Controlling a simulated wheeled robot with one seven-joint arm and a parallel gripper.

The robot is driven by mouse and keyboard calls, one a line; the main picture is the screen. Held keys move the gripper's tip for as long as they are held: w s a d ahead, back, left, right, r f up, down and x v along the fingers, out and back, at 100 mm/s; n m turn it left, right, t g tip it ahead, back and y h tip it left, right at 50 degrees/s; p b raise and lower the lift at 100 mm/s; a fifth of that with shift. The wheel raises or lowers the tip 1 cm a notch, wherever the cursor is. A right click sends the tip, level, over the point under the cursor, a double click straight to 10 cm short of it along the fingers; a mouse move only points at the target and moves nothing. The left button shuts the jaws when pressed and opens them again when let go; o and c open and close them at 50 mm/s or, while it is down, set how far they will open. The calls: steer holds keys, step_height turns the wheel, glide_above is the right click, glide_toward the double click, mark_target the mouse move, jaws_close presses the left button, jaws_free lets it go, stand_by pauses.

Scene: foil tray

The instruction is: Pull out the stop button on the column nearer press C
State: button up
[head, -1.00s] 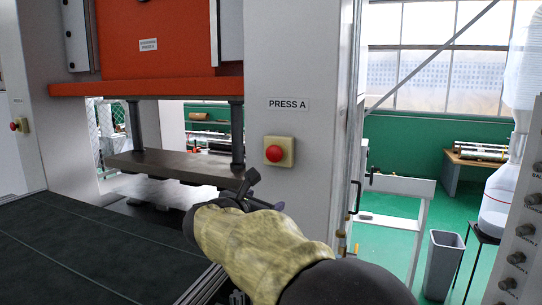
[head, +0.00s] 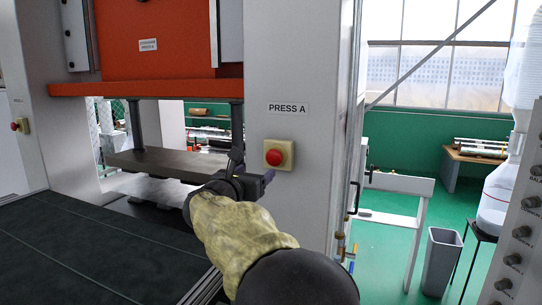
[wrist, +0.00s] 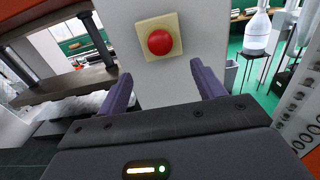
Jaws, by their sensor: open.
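A red mushroom stop button (head: 274,157) on a cream square box sits on the near column (head: 290,60), under a "PRESS A" label (head: 288,107). It also shows in the wrist view (wrist: 160,42), beyond and between my fingertips. A second red stop button (head: 14,126) is on the far left column (head: 32,160); the small label above it is too small to read. No label reading press C is visible. My gripper (head: 266,178) is open and empty, just in front of and below the near button; its fingers also show in the wrist view (wrist: 165,85).
The press's orange ram (head: 150,40) and dark platen (head: 165,164) are left of the near column. A dark conveyor bed (head: 90,245) fills the lower left. A grey bin (head: 441,262) and a knobbed panel (head: 515,245) stand at right.

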mark_target(273, 159)
steer(key=p+x, duration=0.5)
steer(key=x, duration=0.7)
steer(key=shift+s+a, duration=0.1)
